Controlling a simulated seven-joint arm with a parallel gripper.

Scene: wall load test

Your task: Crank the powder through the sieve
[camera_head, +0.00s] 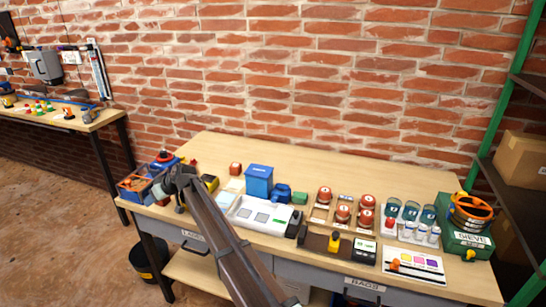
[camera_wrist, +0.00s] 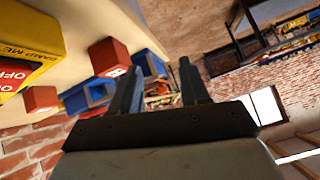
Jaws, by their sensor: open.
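The sieve (camera_head: 465,238) is a green box labelled SIEVE at the right end of the table. An orange-rimmed round part (camera_head: 472,207) sits on top of it. A small yellow knob (camera_head: 470,255), possibly the crank handle, shows low on its front. I cannot make out powder. My gripper (camera_head: 172,186) is at the table's left end, far from the sieve, above and near the blue and orange bins. In the wrist view my gripper (camera_wrist: 162,68) has its two fingers apart with nothing held between them. The sieve is out of the wrist view.
A blue box (camera_head: 259,180), a white panel (camera_head: 262,214), red-topped jars (camera_head: 343,213), several cups (camera_head: 411,211) and a colour card (camera_head: 413,264) stand between my gripper and the sieve. A green-posted shelf (camera_head: 500,100) rises at the right. The table's back is mostly clear.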

